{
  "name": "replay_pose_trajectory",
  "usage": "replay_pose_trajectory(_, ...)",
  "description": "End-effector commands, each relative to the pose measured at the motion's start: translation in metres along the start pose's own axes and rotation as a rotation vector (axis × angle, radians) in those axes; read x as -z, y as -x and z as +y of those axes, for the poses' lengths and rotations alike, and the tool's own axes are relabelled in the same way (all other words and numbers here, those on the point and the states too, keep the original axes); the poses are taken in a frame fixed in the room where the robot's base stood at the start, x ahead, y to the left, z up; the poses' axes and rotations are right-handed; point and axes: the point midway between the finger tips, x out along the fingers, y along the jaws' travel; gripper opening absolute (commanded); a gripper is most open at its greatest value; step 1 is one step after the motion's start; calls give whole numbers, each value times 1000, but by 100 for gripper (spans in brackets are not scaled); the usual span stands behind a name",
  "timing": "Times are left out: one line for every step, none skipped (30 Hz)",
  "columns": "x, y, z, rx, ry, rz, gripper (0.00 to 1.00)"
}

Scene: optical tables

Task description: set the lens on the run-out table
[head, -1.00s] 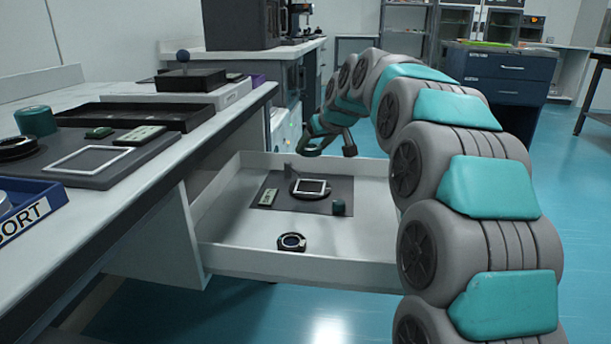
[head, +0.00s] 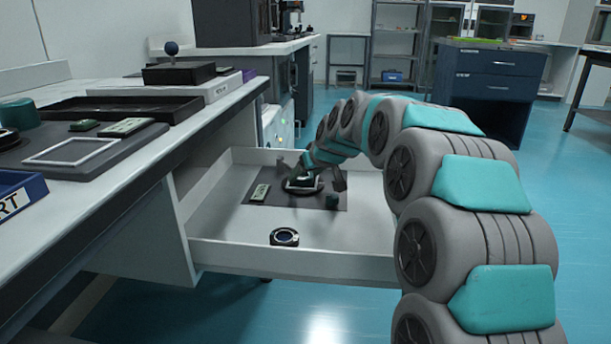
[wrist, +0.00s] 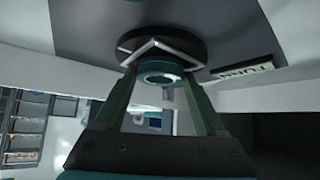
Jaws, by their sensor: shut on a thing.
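The lens (wrist: 160,70), a small round piece with a teal rim and a pale ring, is between the fingertips of my gripper (wrist: 162,82) in the wrist view. My gripper is shut on it. The run-out table (wrist: 192,38) is a dark round disc just beyond it, with a pale square frame (wrist: 150,46) on top. The lens overlaps the frame in this view; I cannot tell whether they touch. In the head view the disc (head: 288,189) lies on a grey mat in the open drawer, partly hidden by my gripper.
The drawer (head: 290,258) has raised walls. A black ring with a bluish centre (head: 284,237) lies near the front wall. The bench (head: 150,160) overhangs at left.

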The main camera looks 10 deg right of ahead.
Motion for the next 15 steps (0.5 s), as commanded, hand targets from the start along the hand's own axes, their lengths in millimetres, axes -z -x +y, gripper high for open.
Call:
replay_pose_trajectory(0,0,0,0,0,0,6)
replay_pose_trajectory(0,0,0,0,0,0,6)
replay_pose_trajectory(0,0,0,0,0,0,6)
replay_pose_trajectory(-1,-1,0,0,0,0,6)
replay_pose_trajectory(-1,-1,0,0,0,-1,6)
replay_pose_trajectory(-2,-2,0,0,0,-1,6)
replay_pose_trajectory(-2,-2,0,0,0,0,74)
replay_pose_trajectory(-2,-2,0,0,0,0,77)
replay_pose_trajectory(-2,-2,0,0,0,0,81)
replay_pose_trajectory(-2,-2,0,0,0,-1,85)
replay_pose_trajectory(-2,-2,0,0,0,-1,88)
replay_pose_trajectory(-2,-2,0,0,0,-1,93)
replay_pose_trajectory(-2,-2,0,0,0,-1,96)
replay_pose_trajectory(-2,-2,0,0,0,-1,99)
replay_pose_trajectory(-2,-2,0,0,0,-1,100)
